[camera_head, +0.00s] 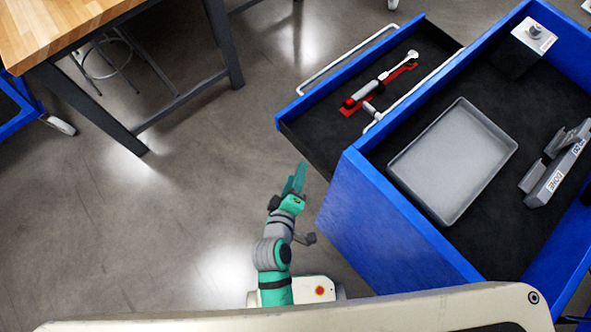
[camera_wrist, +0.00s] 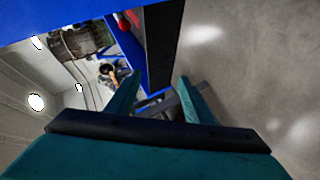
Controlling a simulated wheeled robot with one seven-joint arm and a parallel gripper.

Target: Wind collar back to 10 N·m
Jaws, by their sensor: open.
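The torque wrench (camera_head: 367,90) lies in the open drawer (camera_head: 310,130), with a silver shaft, a round head to the upper right and a red end (camera_head: 349,102) to the lower left. A red holder strip shows under it. The collar's scale is too small to read. My gripper (camera_head: 295,178), with teal fingers, is outside the drawer, below its near left corner and apart from the wrench. In the wrist view my gripper (camera_wrist: 160,86) is open with nothing between its fingers. A red item (camera_wrist: 124,22) shows there at the top, partly cut off.
The blue cart (camera_head: 385,235) stands to the right, its top holding a grey tray (camera_head: 452,160), a labelled grey device (camera_head: 556,175) and a white box (camera_head: 534,36). A white handle rail (camera_head: 345,62) runs along the drawer. A wooden table (camera_head: 65,30) stands upper left.

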